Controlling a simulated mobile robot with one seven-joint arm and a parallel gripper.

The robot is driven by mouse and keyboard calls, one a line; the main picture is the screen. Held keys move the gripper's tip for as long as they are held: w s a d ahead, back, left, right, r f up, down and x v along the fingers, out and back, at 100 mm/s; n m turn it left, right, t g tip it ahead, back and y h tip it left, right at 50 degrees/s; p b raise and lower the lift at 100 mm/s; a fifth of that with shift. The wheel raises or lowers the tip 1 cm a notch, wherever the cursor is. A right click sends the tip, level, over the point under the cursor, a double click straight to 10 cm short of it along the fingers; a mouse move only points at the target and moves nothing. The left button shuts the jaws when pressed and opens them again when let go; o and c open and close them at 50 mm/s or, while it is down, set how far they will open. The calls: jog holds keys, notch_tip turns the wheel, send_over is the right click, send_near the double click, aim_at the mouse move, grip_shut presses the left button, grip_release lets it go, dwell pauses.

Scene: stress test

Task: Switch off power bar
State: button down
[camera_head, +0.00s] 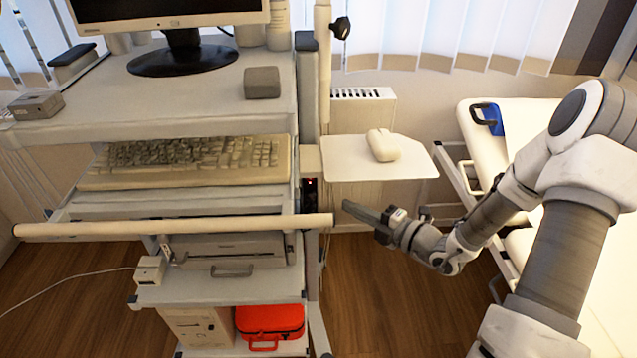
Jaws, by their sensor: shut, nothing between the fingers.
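A narrow dark panel (310,195) with a small red spot is set upright on the right side of the cart, just above the right end of the long handle bar. It looks like the power bar, but it is too small to make out a switch. My gripper (347,206) comes in from the right, below the small white mouse shelf. It is shut and empty, with its dark fingers pointing left toward the panel. A gap shows between the fingertips and the panel.
The cart (120,105) carries a monitor (185,40), a keyboard (190,155), a printer (235,250) and a red case (270,322). Its handle bar (170,226) juts out in front. A white shelf (340,165) with a mouse (382,145) sits above my gripper. A bed (520,115) stands right.

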jog(key=b, duration=0.3)
send_near(309, 180)
jog(key=w+a, duration=0.3)
jog(key=a, duration=0.2)
jog(key=shift+w+d+f, duration=0.1)
jog(key=shift+w+d, duration=0.05)
jog(key=shift+w, duration=0.45)
jog(key=shift+w+f+n+t+y+b, duration=0.25)
jog(key=shift+f+n+t+y+b, duration=0.05)
jog(key=shift+f+b, duration=0.15)
jog(key=shift+w+r, duration=0.15)
jog(key=shift+r, duration=0.2)
